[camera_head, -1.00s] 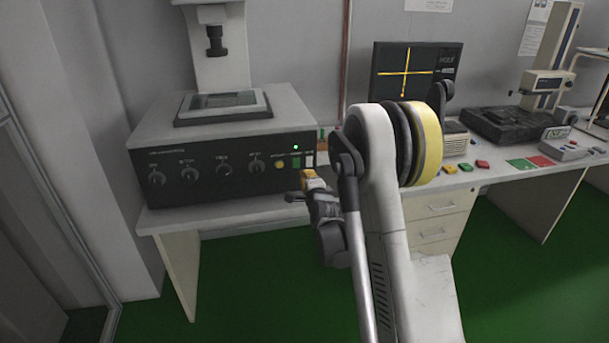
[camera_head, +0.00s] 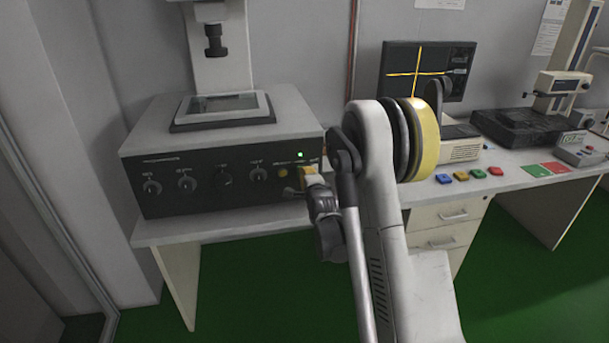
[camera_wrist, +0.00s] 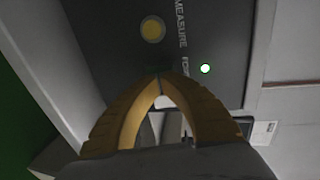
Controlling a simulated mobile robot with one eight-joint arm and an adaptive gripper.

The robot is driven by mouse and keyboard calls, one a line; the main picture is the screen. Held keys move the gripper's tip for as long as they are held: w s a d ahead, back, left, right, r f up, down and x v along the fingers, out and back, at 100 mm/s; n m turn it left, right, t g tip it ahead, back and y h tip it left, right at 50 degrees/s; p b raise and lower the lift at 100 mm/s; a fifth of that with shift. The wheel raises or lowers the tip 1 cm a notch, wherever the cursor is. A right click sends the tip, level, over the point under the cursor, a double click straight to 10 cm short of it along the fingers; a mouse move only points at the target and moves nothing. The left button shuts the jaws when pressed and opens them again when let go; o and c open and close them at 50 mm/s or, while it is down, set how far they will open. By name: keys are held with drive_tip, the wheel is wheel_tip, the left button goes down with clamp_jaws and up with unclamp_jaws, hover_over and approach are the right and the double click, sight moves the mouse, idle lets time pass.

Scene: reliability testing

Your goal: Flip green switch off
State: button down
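The grey measuring machine (camera_head: 152,205) has a dark front panel with knobs along it. A small lit green lamp (camera_head: 300,154) is near its right end and also shows in the wrist view (camera_wrist: 205,68). The green switch is hidden behind my gripper; only a faint green glint shows at the fingertips in the wrist view. My gripper (camera_head: 307,173) is at the panel's right end. In the wrist view its yellow fingers (camera_wrist: 159,78) meet at the tips, shut, against or very close to the panel below the "POWER"-like lettering, partly covered. I cannot tell whether they touch the switch.
A round yellow button (camera_wrist: 152,29) marked MEASURE sits beside the fingertips. On the bench to the right are several coloured blocks (camera_head: 461,176), a monitor (camera_head: 398,91) and a dark stage device (camera_head: 515,127). Green floor (camera_head: 250,290) is open in front.

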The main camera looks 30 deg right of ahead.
drive_tip(key=shift+w+d+r+g+p, duration=0.15)
drive_tip(key=shift+w+g+p, duration=0.2)
drive_tip(key=shift+g+p, duration=0.5)
drive_tip(key=shift+r+p, duration=0.45)
drive_tip(key=shift+r, duration=0.35)
